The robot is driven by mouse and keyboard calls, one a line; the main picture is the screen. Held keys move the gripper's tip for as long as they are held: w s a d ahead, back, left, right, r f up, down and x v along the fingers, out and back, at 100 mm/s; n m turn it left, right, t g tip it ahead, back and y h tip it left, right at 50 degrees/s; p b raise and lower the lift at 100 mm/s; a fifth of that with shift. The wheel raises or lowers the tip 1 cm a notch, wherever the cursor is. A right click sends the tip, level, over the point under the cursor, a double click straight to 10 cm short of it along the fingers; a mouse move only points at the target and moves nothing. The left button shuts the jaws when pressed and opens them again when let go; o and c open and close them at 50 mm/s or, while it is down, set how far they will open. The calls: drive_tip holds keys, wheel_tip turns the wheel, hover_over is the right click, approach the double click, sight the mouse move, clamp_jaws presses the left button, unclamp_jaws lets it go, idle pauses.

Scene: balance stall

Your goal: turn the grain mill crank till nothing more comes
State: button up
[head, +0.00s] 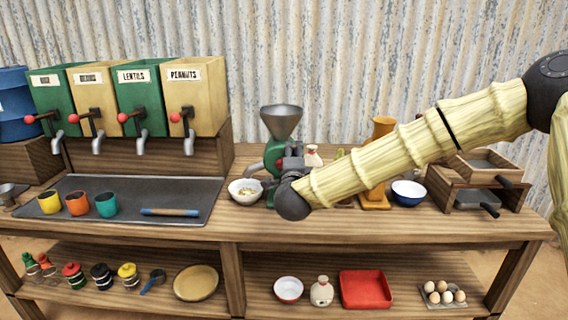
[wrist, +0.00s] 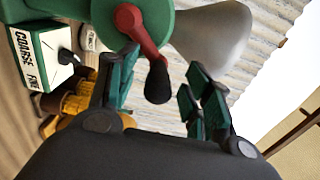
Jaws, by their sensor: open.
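The grain mill (head: 281,124) stands on the counter, with a grey metal hopper on top and a green body, partly hidden behind my arm. In the wrist view its green body (wrist: 185,22) fills the top, with a red crank arm (wrist: 138,30) ending in a black crank handle (wrist: 158,82). My gripper (wrist: 160,88) is open, its green-padded fingers on either side of the handle with gaps showing. In the head view my wrist hides the crank. A white bowl (head: 245,191) with some pale contents sits at the mill's left.
A sign reading COARSE and FINE (wrist: 38,60) is beside the mill. Labelled dispensers (head: 145,95) and a tray with cups (head: 190,190) stand left. A blue bowl (head: 408,193) and a wooden drawer box (head: 470,185) stand right. The counter front is clear.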

drive_tip(key=s, duration=0.7)
drive_tip(key=shift+s+b, duration=0.3)
drive_tip(key=shift+b, duration=0.1)
drive_tip(key=s+d+f+n+g+y+p, duration=0.1)
drive_tip(key=s+d+f+n+g+p, duration=0.3)
drive_tip(key=f, duration=0.7)
drive_tip(key=s+a+f+n+g+y+b, duration=0.1)
drive_tip(key=s+f+n+g, duration=0.15)
drive_tip(key=s+f, duration=0.7)
drive_tip(key=s+d+f+n+g+y+p, duration=0.1)
drive_tip(key=s+d+f+n+g+p, duration=0.2)
drive_tip(key=f, duration=1)
drive_tip(key=s+d+f+n+g+h+p, duration=0.1)
drive_tip(key=s+d+f, duration=0.3)
drive_tip(key=s, duration=0.6)
drive_tip(key=s+d+f+n+g+h+p, duration=0.1)
drive_tip(key=s+d+f+n+g, duration=0.3)
drive_tip(key=s+d, duration=0.3)
drive_tip(key=s+d+f+n+g+h+p, duration=0.1)
drive_tip(key=s+d+f+n+g, duration=0.2)
drive_tip(key=s, duration=1.2)
wheel_tip(320, 180, down, 2)
drive_tip(key=shift+d+f, duration=0.1)
drive_tip(key=shift+d, duration=1.05)
